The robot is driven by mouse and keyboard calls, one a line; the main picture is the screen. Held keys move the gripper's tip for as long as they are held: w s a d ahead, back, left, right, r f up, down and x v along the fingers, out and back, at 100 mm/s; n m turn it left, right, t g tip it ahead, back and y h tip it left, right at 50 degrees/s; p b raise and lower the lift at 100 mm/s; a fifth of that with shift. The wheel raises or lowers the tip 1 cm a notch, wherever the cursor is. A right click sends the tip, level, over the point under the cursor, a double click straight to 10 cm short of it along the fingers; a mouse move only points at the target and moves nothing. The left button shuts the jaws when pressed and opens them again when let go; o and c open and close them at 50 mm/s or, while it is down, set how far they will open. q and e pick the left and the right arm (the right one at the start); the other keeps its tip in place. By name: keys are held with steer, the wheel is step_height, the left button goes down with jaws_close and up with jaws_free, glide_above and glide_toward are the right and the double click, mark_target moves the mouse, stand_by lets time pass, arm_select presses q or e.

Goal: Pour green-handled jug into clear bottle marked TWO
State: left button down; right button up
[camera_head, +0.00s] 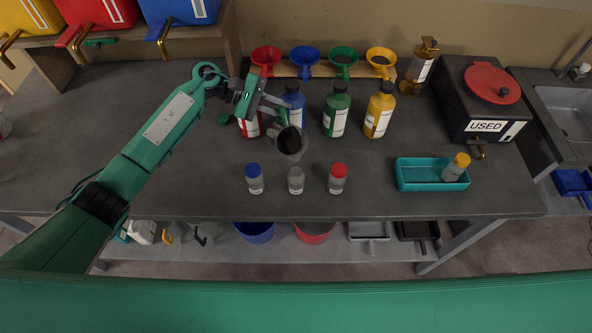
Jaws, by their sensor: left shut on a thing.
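My left gripper (274,108) is shut on a grey jug (289,146) and holds it above the bench, behind the small bottles. The jug's dark mouth shows toward me and it looks tilted. The gripper covers its handle, so I cannot tell the handle's colour. Three small clear bottles stand upright in a row in front: a blue-capped one (255,180), a middle one with a greyish top (296,181), and a red-capped one (338,179). Their labels are too small to read. The jug is above and just behind the middle bottle. My right gripper is out of view.
Red, blue (293,105), green (336,112) and yellow bottles (380,112) stand behind, with funnels on a rack (319,71). A teal tray (408,181) holds a yellow-capped bottle (456,168). A black USED container (485,105) stands at right.

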arm_select(q)
steer(key=shift+s+f, duration=0.15)
steer(key=shift+f, duration=0.35)
stand_by(1.7)
steer(key=shift+s+d+r+m+t+y, duration=0.1)
steer(key=shift+s+r+m+t+y, duration=0.2)
steer(key=shift+r+m+t, duration=0.15)
stand_by(4.8)
steer(key=shift+w+f+n, duration=0.25)
steer(key=shift+f, duration=0.15)
steer(key=r, duration=0.1)
steer(key=w+r+n+g+h, duration=0.1)
steer(key=r, duration=0.1)
steer(key=r+g, duration=0.1)
steer(key=r, duration=0.1)
steer(key=shift+w+a+n, duration=0.35)
steer(key=shift+w+n, duration=0.05)
steer(key=shift+w+g+h, duration=0.15)
steer(key=shift+g+h, duration=0.1)
steer(key=shift+h, duration=0.15)
